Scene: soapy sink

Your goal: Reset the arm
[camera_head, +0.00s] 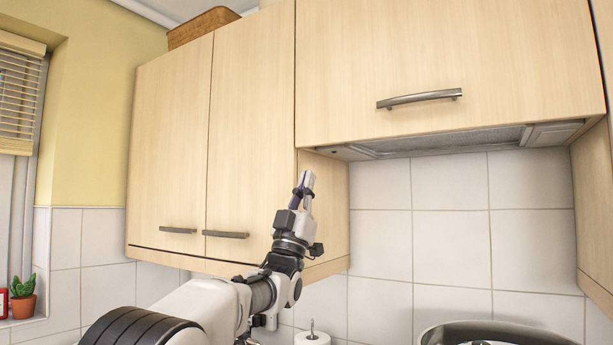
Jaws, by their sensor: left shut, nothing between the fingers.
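My left arm comes in from the lower left and reaches up in front of the wooden wall cabinets. My left gripper (306,181) points upward, with its fingers together and nothing between them. It shows in front of the side panel of the double-door cabinet (172,140), just left of the tiled wall. I cannot tell how far it is from the panel. My right gripper and right arm are not in view.
A wide cabinet (450,55) with a range hood (440,143) hangs at the upper right. A pot (495,335) shows at the bottom right, and a white roll (312,338) at the bottom middle. A potted cactus (23,298) stands at the left. The tiled wall (450,230) is bare.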

